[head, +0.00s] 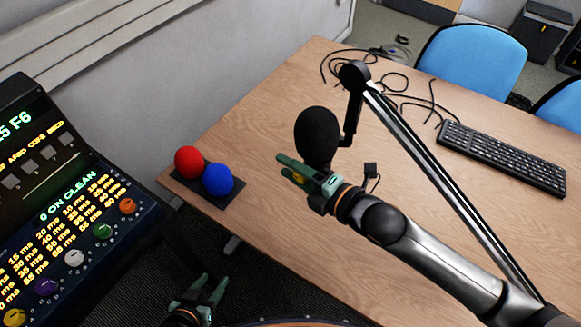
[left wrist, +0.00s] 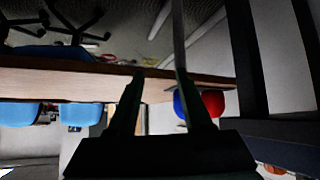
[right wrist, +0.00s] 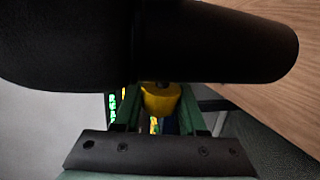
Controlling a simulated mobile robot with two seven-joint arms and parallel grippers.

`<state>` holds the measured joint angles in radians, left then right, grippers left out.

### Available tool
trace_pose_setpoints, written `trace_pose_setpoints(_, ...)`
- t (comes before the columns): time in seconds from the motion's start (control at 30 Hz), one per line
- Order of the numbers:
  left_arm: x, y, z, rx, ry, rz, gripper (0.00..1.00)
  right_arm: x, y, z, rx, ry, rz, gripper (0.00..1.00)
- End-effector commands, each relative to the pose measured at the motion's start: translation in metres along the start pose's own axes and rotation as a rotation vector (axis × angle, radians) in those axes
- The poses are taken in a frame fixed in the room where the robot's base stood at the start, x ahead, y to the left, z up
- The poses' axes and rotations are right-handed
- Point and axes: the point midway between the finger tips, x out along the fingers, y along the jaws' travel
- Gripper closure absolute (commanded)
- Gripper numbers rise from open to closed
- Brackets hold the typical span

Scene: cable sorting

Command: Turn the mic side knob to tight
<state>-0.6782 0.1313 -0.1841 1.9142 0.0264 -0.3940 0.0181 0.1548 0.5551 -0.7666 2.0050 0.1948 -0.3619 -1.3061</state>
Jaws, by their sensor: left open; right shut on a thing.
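The black foam microphone (head: 317,135) hangs from its boom arm over the table, and it fills the top of the right wrist view (right wrist: 190,40). The yellow side knob (right wrist: 160,98) sits just below the microphone, between the fingers of my right gripper (head: 285,168). My right gripper is shut on the knob; in the head view only a sliver of yellow shows between its fingers. I cannot read the knob's turn angle. My left gripper (head: 213,283) is open and empty, low beyond the table's near edge; its fingers also show in the left wrist view (left wrist: 160,75).
A red ball (head: 188,162) and a blue ball (head: 218,179) sit on a dark base at the table's left corner. A mixing console (head: 70,220) stands at the left. A keyboard (head: 500,157) and loose black cables lie on the wooden table (head: 260,250). Blue chairs (head: 470,60) stand behind.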

Motion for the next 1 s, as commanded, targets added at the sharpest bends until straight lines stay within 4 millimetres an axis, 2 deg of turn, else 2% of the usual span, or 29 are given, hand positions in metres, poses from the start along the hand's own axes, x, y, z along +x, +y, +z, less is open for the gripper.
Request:
trace_pose_setpoints(0.27,0.020,-0.002,0.021,0.000,0.001,0.000,0.50,0.001,-0.004,0.000,0.000,-0.006,0.113,1.00)
trace_pose_setpoints(0.8,0.076,-0.005,0.085,0.000,-0.006,0.001,0.50,-0.002,0.006,0.000,0.005,-0.026,0.492,1.00)
trace_pose_setpoints(0.9,0.082,-0.001,0.092,0.000,-0.023,0.013,0.50,-0.002,0.008,0.001,0.006,-0.028,0.539,1.00)
trace_pose_setpoints(1.0,0.086,0.007,0.090,0.002,-0.021,0.030,0.50,-0.003,0.011,0.001,0.005,-0.030,0.573,1.00)
